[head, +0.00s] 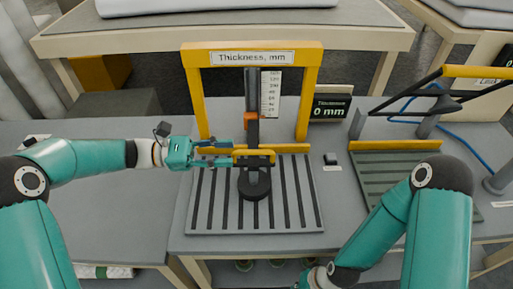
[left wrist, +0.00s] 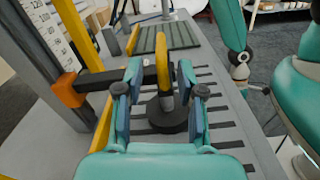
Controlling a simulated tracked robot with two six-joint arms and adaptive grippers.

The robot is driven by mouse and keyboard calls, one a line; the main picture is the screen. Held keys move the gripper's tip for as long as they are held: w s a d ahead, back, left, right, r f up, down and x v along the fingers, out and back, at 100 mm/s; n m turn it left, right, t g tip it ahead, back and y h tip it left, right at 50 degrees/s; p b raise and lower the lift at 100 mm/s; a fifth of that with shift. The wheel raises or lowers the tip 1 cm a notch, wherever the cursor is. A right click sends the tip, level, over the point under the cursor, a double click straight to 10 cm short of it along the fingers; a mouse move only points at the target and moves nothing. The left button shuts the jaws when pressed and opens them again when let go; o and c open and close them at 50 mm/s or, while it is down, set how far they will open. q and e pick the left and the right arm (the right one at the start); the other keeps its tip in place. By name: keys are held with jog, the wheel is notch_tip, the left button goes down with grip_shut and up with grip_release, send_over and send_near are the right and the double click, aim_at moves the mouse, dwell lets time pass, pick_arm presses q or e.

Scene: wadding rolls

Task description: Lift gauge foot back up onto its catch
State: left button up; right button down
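The thickness gauge stands under a yellow frame (head: 313,95) marked "Thickness, mm". Its round black foot (head: 254,187) rests low on the slatted plate (head: 208,213); the foot also shows in the left wrist view (left wrist: 166,118). An orange catch block (head: 251,121) sits higher on the dark column, and also shows in the left wrist view (left wrist: 68,90). My left gripper (head: 228,155) reaches the yellow handle above the foot. In the left wrist view its fingers (left wrist: 161,80) are apart on either side of the yellow handle (left wrist: 161,58), with gaps visible.
A display (head: 329,109) reads 0 mm. A small dark block (head: 330,159) lies right of the plate. A second slatted station with a yellow bar (head: 395,145) and a blue cable (head: 455,135) stands at the right.

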aim_at(257, 152)
pick_arm(q)
jog(key=d+p, duration=0.1)
jog(key=d, duration=0.7)
grip_shut()
